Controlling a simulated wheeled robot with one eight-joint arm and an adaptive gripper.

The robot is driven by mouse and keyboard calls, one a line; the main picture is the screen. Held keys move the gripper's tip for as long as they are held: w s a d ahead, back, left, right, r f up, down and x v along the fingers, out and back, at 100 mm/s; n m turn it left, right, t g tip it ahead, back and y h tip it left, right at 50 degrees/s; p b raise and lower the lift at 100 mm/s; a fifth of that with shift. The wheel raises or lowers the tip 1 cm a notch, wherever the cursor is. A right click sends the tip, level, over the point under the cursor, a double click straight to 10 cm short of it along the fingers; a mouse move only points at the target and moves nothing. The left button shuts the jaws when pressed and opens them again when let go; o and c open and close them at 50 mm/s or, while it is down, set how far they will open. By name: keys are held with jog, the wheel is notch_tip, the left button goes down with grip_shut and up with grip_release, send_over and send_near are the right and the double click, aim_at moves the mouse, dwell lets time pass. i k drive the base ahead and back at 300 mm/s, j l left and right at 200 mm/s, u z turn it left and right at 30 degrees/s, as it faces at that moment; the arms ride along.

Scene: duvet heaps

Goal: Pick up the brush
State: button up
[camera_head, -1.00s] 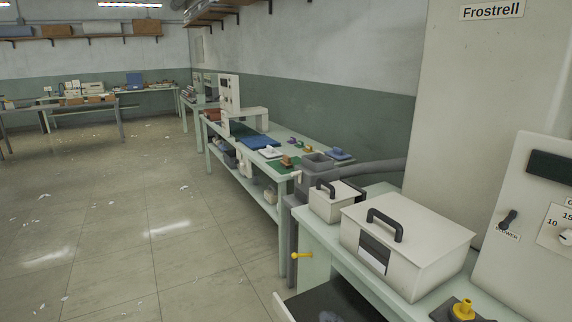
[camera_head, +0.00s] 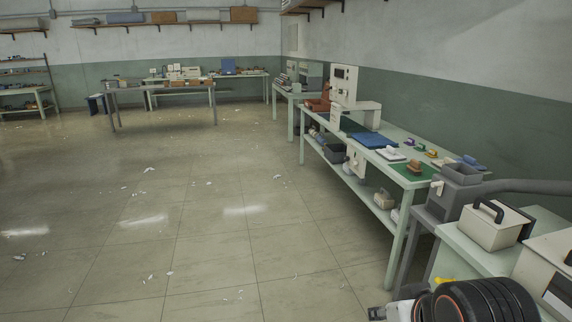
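No brush can be told for sure at this distance. Several small items lie on the long bench (camera_head: 396,137) at the right. A brown block-like item (camera_head: 413,167) sits on a green mat (camera_head: 424,176) near the bench's near end. A brown and white item (camera_head: 391,153) lies beyond it, and an orange-brown item (camera_head: 441,161) lies to its right. Any of them could be the brush. Part of my black and orange arm shows at the bottom right. My gripper's fingers cannot be made out, and nothing is seen held.
A grey bin-like unit (camera_head: 460,183) with a thick hose stands at the near end of the bench. A pale box with a black handle (camera_head: 496,226) stands closer. The tiled floor (camera_head: 200,225) at the left and centre is open, with scattered white scraps.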

aim_at(414, 168)
jog(key=i+j, duration=0.2)
jog(key=i, duration=0.25)
jog(key=i+j, duration=0.2)
jog(key=i, duration=0.3)
jog(key=i+j+z, duration=0.1)
jog(key=i, duration=0.35)
jog(key=i+j, duration=0.3)
jog(key=i, duration=0.15)
jog(key=i+l+z, duration=0.2)
jog(key=z, duration=0.2)
jog(key=i+z, duration=0.85)
jog(key=i+j+z, duration=0.1)
jog(key=i+z, duration=0.15)
jog(key=z, duration=0.15)
jog(key=i+z, duration=0.25)
jog(key=i, duration=0.25)
